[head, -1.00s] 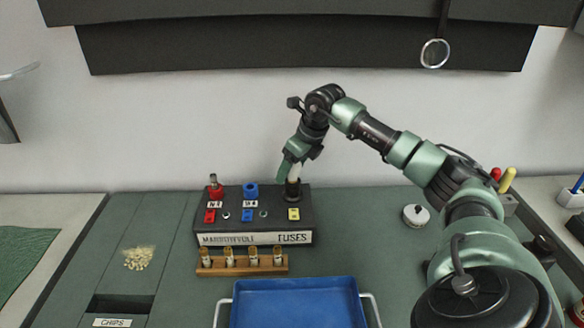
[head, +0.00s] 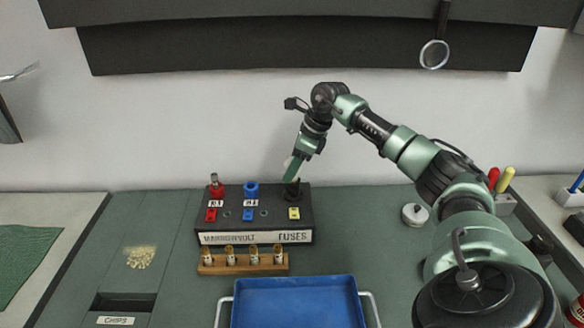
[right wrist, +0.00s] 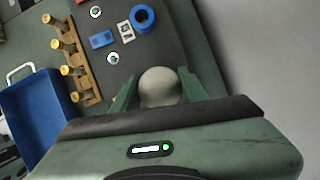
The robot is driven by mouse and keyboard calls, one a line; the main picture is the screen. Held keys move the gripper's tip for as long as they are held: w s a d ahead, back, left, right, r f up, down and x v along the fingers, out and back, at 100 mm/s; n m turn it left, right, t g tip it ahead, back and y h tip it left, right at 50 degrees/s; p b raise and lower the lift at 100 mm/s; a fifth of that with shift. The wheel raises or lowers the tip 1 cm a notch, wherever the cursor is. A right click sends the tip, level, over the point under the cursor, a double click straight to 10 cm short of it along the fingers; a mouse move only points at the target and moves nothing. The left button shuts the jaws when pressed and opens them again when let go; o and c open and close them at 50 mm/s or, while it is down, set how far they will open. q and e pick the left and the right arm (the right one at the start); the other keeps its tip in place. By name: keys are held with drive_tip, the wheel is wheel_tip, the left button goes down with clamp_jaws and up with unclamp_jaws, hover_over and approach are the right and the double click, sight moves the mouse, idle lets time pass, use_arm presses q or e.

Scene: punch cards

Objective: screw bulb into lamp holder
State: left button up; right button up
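The lamp holder (head: 292,188) is the black round socket at the back right corner of the dark fuse box (head: 305,218). My right gripper (head: 294,170) points down just above it. In the right wrist view, the whitish round bulb (right wrist: 160,87) sits between the two green fingers, which lie close against its sides. The bulb's base and the holder are hidden there, so I cannot tell how deep the bulb sits. In the head view a finger covers most of the bulb. My left gripper is not in view.
A red socket (head: 216,190) and a blue socket (head: 251,189) stand left on the box. A wooden rack (head: 217,269) with several fuses stands in front, then a blue tray (head: 297,281). A small white round item (head: 415,213) lies to the right.

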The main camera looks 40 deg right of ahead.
drive_tip(key=m+h, duration=0.1)
drive_tip(key=m, duration=0.2)
drive_tip(key=shift+t, duration=0.4)
drive_tip(key=shift+c, duration=0.3)
drive_tip(key=m+h+p, duration=0.1)
drive_tip(key=m+h, duration=0.1)
drive_tip(key=m, duration=0.2)
drive_tip(key=shift+m, duration=0.4)
drive_tip(key=m+h, duration=0.1)
drive_tip(key=m, duration=0.2)
drive_tip(key=m+h, duration=0.1)
drive_tip(key=m, duration=0.1)
drive_tip(key=m+g+h, duration=0.1)
drive_tip(key=m, duration=0.2)
drive_tip(key=shift+d, duration=0.15)
drive_tip(key=o, duration=1.3)
drive_tip(key=shift+o, duration=0.2)
